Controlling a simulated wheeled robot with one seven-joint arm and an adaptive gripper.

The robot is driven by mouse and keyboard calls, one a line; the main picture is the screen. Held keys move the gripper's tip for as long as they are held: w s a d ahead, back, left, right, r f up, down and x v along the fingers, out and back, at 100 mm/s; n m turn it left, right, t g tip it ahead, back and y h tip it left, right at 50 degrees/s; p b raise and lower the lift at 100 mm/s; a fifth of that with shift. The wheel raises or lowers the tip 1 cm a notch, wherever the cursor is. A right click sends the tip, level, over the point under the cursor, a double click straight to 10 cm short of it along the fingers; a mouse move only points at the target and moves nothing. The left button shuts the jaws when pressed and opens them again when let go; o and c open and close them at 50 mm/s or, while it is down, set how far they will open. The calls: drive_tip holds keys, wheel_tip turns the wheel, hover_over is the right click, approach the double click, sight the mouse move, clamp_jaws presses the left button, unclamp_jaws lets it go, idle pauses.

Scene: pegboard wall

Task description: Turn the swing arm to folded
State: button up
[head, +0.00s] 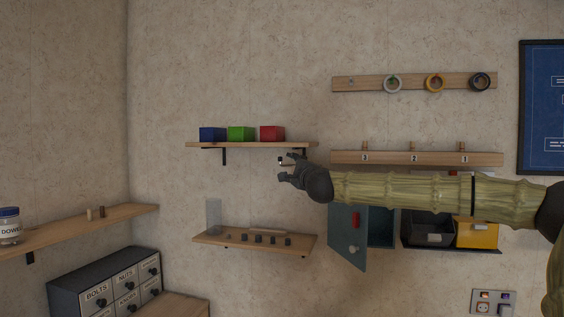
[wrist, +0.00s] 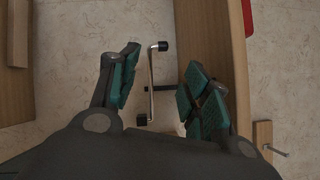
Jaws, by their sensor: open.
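The swing arm (wrist: 151,80) shows in the wrist view as a thin metal rod. It has a black tip (wrist: 162,46) at the top and a black block (wrist: 143,120) at the lower end. My gripper (wrist: 163,62) is open, with one finger on each side of the rod, and neither finger visibly touches it. In the head view my gripper (head: 282,169) is just under the right end of the upper shelf. There a small dark and pale piece shows by the fingertips, and the rest of the swing arm is hidden or too small to tell.
The upper shelf (head: 196,145) carries blue, green and red boxes; its edge (wrist: 225,60) runs close beside one finger in the wrist view. A lower shelf (head: 211,239) holds small dark pieces and a clear container. A numbered peg board (head: 390,158) and an open teal door (head: 346,238) are to the right.

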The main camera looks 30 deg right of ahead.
drive_tip(key=p+x, duration=0.3)
drive_tip(key=x, duration=0.7)
drive_tip(key=shift+w+p, duration=0.3)
drive_tip(key=shift+p, duration=0.05)
drive_tip(key=shift+a+f, duration=0.1)
clamp_jaws()
